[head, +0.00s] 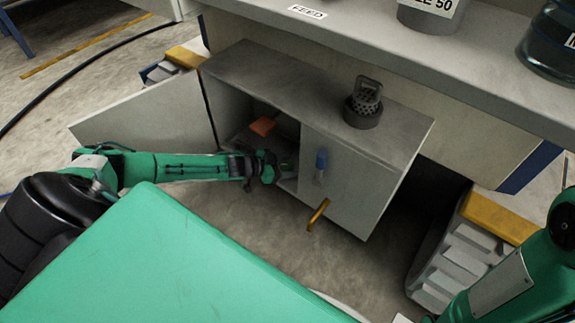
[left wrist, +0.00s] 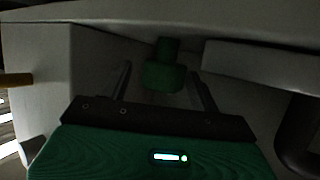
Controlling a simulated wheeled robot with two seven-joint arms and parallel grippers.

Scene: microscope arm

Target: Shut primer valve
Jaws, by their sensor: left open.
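My left gripper (head: 272,168) reaches into the open cabinet (head: 290,95) under the counter. In the left wrist view its two fingers (left wrist: 162,74) are spread apart, with a green handle-like part (left wrist: 165,72) between and just beyond them. I cannot tell whether they touch it. An orange handle (head: 262,126) is inside the cabinet, above and left of the gripper. No label shows which is the primer valve. My right gripper is out of view.
The cabinet's left door (head: 150,120) stands swung open beside my left arm. A dark strainer-like part (head: 363,104) stands on the cabinet top. The counter (head: 400,50) overhangs behind. A grey crate with a yellow edge (head: 460,245) is at the right.

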